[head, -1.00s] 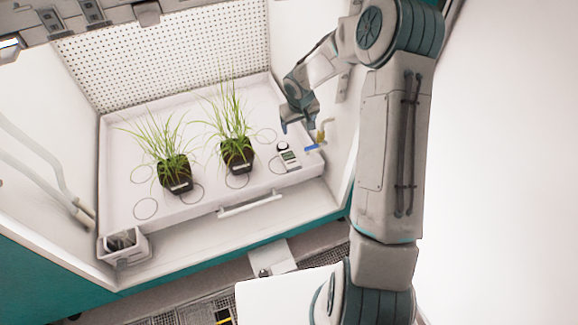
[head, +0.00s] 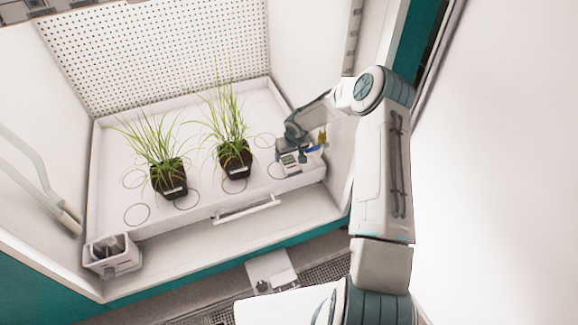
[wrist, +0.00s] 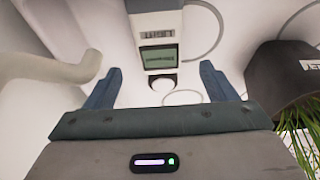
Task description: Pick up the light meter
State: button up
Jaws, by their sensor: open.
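The light meter (head: 290,163) is a small white handheld device with a dark screen, lying at the right front of the white tray. In the wrist view the light meter (wrist: 158,50) shows its label, greenish screen and round white sensor, between and beyond my fingers. My gripper (head: 296,157) is low over the meter in the head view and partly hides it. In the wrist view my gripper (wrist: 158,85) has its two blue-grey fingers wide apart, with nothing held between them. I cannot tell whether the fingers touch the tray.
Two black pots with grass-like plants (head: 168,180) (head: 235,158) stand on the white tray (head: 215,197), left of the meter. A blue and yellow fitting (head: 317,148) is close right of my gripper. A small box (head: 112,256) stands at the front left. The chamber wall is near on the right.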

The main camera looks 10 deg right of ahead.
aim_at(288, 160)
jog(key=shift+b+x, duration=1.15)
jog(key=shift+x, duration=1.65)
jog(key=c, duration=1.3)
jog(key=shift+r, duration=0.1)
